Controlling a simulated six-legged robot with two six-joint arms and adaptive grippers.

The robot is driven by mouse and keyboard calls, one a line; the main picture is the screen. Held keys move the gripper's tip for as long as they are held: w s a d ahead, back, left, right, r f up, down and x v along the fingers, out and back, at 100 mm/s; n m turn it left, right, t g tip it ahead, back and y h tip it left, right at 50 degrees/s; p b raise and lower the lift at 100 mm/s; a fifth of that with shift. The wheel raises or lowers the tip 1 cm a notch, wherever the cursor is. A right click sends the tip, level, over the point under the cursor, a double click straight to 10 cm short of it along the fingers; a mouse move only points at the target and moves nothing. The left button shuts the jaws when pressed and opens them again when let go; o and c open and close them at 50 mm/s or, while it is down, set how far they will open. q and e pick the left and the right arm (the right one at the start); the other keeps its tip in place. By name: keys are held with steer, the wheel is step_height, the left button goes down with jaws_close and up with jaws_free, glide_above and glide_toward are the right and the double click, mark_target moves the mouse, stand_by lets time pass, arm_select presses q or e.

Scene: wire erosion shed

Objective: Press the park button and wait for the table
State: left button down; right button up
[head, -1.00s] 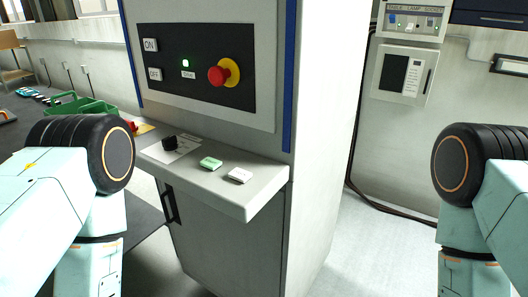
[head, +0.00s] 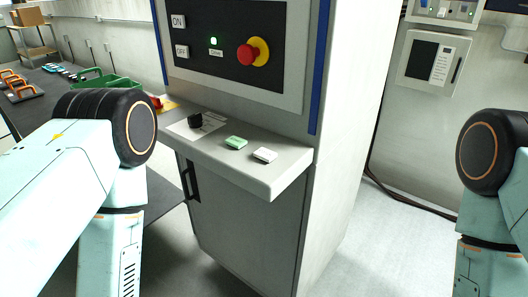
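The machine cabinet (head: 345,120) stands in the middle with a black panel. The panel carries an ON button (head: 178,21), an OFF button (head: 181,51), a lit green lamp (head: 213,41) and a red emergency stop (head: 247,54) on a yellow collar. On the sloping ledge (head: 273,178) below are a black knob (head: 195,120), a green button (head: 236,142) and a white button (head: 265,155). Their labels are too small to read, so I cannot tell which is the park button. My arms show at both sides, but neither gripper is in view.
A grey wall box (head: 432,62) hangs at the right. A black cable (head: 400,197) runs along the wall's foot. The floor right of the cabinet is clear.

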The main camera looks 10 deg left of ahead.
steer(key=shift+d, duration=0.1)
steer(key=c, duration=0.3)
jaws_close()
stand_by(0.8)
